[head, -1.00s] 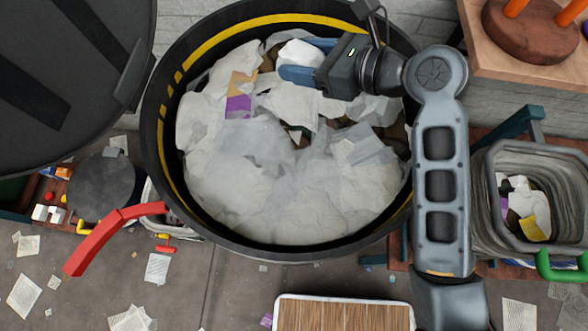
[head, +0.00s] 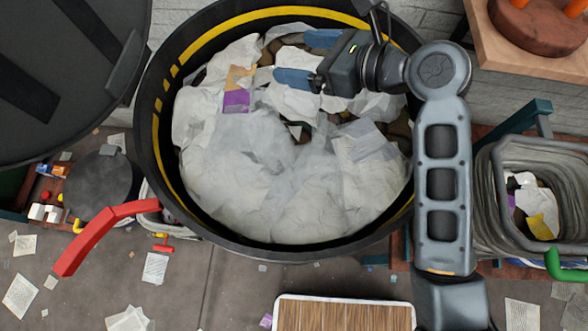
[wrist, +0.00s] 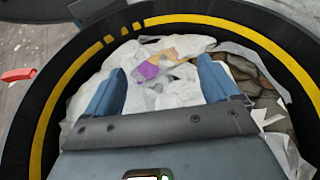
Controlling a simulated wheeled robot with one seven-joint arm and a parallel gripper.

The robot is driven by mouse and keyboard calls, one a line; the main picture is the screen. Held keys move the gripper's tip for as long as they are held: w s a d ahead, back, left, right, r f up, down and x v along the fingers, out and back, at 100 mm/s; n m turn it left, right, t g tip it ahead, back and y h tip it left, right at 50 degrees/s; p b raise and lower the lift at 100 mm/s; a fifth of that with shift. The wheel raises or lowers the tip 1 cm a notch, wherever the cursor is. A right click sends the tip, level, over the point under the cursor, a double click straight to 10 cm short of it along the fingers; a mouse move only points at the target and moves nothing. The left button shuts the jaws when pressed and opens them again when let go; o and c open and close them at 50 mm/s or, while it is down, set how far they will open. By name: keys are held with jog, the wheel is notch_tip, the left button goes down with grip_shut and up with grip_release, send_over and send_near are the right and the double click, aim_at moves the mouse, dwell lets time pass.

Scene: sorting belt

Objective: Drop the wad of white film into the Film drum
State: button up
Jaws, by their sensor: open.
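The Film drum (head: 153,150) is a large round black bin with a yellow band inside its rim. It holds a heap of crumpled white film (head: 240,165). My gripper (head: 303,58) is over the upper part of the drum, inside the rim, with its two blue fingers apart and nothing held between them. In the wrist view the open gripper (wrist: 163,68) also shows over the film, with the drum's rim (wrist: 45,120) around it. I cannot pick out the wad of white film from the other white film in the drum.
A purple and tan scrap (head: 237,92) lies on the film. A grey bin (head: 488,190) with scraps stands at right. A red handle (head: 100,235) sticks out at lower left. A dark round lid (head: 60,80) is at upper left. Paper litters the floor.

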jog(key=v, duration=0.7)
jog(key=shift+s+d+r, duration=0.15)
jog(key=shift+s+d, duration=0.05)
jog(key=shift+d, duration=0.1)
